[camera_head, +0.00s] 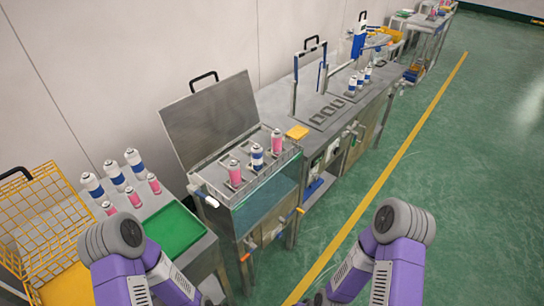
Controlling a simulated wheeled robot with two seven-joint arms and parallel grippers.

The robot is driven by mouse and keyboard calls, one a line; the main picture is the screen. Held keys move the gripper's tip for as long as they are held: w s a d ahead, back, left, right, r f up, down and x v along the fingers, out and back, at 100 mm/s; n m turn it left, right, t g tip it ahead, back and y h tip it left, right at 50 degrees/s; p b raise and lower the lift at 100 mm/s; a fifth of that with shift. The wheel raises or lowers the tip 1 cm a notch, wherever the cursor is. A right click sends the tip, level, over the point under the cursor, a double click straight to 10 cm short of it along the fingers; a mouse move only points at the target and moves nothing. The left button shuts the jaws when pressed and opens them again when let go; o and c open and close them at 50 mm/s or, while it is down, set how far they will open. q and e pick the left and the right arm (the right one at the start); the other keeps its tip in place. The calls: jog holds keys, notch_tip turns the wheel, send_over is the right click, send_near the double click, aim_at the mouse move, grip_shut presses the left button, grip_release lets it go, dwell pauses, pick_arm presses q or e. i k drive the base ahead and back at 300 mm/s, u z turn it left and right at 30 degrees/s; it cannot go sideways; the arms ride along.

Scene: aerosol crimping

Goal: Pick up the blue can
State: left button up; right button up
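A blue-and-white can (257,158) stands upright in the rack of the lidded metal tank, between a pink can (235,173) and another pink can (277,142). On the left table, several blue-and-white cans stand in a back row, one of them at the left end (92,186), with pink cans (134,197) in front. More blue-and-white cans (353,83) stand on the far bench. Both my arms show as purple links at the bottom of the view, apart from all cans. My grippers are not clearly seen; the fingertips are below the frame.
A green tray (174,231) lies empty on the left table, with a yellow wire basket (40,215) at far left. The tank's metal lid (211,118) stands open behind its rack. A grey bench (325,105) with a blue press is beyond. Green floor (440,190) is clear at right.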

aim_at(257, 162)
jog(key=u, duration=0.1)
jog(key=k, duration=0.45)
jog(key=z, duration=1.25)
jog(key=i, duration=1.05)
jog(key=u, duration=1.9)
